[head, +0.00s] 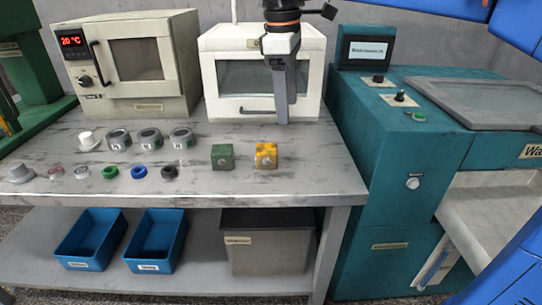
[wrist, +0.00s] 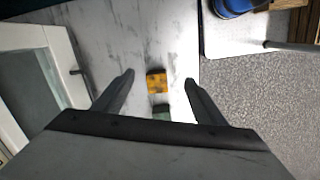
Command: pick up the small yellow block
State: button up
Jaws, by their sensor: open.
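The small yellow block (head: 266,156) stands on the grey table near its front right part, just right of a green block (head: 222,157). My gripper (head: 282,120) hangs above the table, behind and above the yellow block in the head view, apart from it. In the wrist view, my gripper (wrist: 159,77) is open with its two fingers spread. The yellow block (wrist: 157,82) shows between the fingertips, lower down on the table.
A white oven (head: 262,75) stands behind my gripper, close to it. Several rings and small parts lie left of the blocks, including a blue ring (head: 139,172). A teal machine (head: 400,160) stands right of the table. Blue bins (head: 157,240) sit on the lower shelf.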

jog(key=w+a+r+n+h, duration=0.1)
jog(key=w+a+r+n, duration=0.15)
jog(key=a, duration=0.45)
send_near(266, 148)
jog(key=shift+g, duration=0.3)
jog(key=f, duration=0.2)
jog(key=d+f, duration=0.1)
jog(key=f, duration=0.2)
jog(key=shift+s+f, duration=0.1)
jog(key=shift+s, duration=0.1)
jog(key=shift+w+d+f, duration=0.15)
jog(key=shift+f, duration=1.2)
jog(key=shift+w+d+f, duration=0.15)
jog(key=shift+d+f, duration=0.05)
jog(key=shift+f, duration=1.15)
jog(key=c, duration=1.5)
jog(key=shift+r, duration=0.15)
